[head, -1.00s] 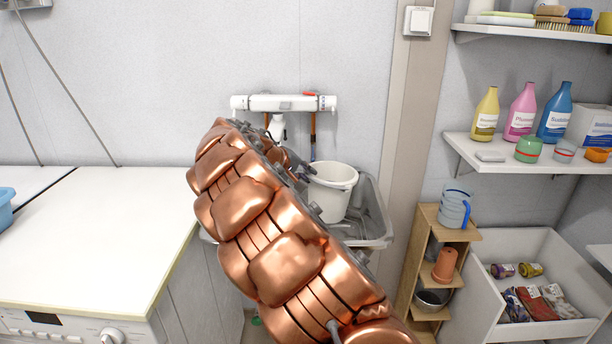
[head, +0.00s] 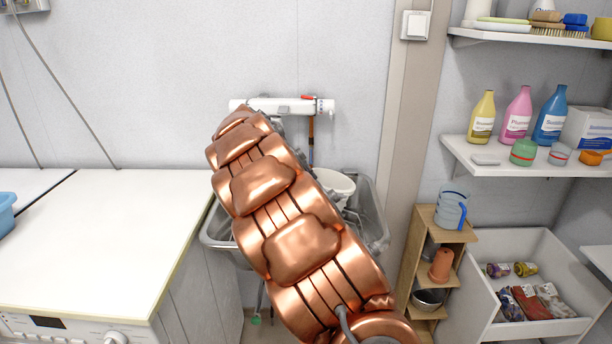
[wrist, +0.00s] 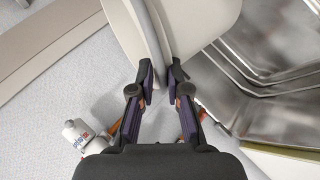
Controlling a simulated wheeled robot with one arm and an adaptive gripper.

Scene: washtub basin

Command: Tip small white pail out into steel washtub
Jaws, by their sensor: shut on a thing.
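The small white pail (head: 338,184) shows in the head view behind my arm, over the steel washtub (head: 378,225). My arm hides most of the pail and the middle of the tub.
A white pipe fixture (head: 285,106) is on the wall behind the tub. A white counter (head: 100,225) stands left of it. A wooden shelf stand (head: 428,245) with a blue jug (head: 452,208) is close on the right.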

